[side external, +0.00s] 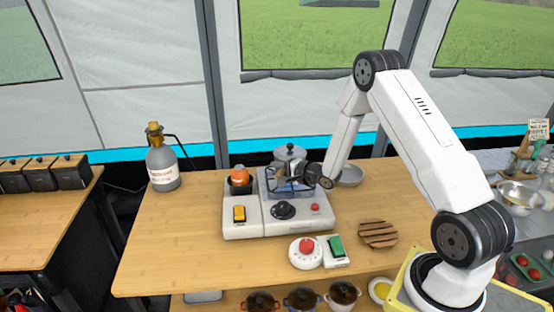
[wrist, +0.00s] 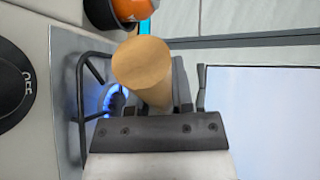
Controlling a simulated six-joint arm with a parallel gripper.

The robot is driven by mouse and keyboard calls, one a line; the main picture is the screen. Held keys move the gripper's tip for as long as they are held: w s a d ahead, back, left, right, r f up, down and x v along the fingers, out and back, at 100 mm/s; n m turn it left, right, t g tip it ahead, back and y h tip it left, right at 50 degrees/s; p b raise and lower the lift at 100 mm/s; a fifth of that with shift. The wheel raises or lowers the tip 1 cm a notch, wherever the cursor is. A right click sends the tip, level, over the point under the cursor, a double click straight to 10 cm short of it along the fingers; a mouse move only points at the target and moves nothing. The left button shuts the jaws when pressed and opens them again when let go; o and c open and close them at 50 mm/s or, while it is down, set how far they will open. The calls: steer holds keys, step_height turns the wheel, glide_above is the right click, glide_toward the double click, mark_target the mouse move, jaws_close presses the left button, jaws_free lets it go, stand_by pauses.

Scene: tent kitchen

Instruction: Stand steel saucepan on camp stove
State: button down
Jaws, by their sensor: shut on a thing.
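The camp stove (side external: 262,222) is a pale grey unit on the bamboo table with a black knob. Its burner, with a wire support (wrist: 82,105), burns with a blue flame (wrist: 112,101) in the wrist view. My gripper (side external: 284,176) is low over the burner. In the wrist view my gripper (wrist: 165,102) is shut on a tan, wood-coloured round handle (wrist: 142,66). What the handle joins is hidden. A grey steel vessel with a lid-like top (side external: 290,152) shows just behind my gripper; I cannot tell whether it belongs to the handle.
An orange canister (side external: 239,176) sits at the stove's left. A grey bowl (side external: 350,176) stands right of the stove. A gas bottle (side external: 162,168) stands left; table between is clear.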

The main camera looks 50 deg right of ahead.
steer(key=shift+f, duration=1.4)
steer(key=shift+f, duration=0.1)
steer(key=c, duration=0.5)
jaws_free()
steer(key=shift+f, duration=0.1)
steer(key=shift+r, duration=0.2)
steer(key=v, duration=1.2)
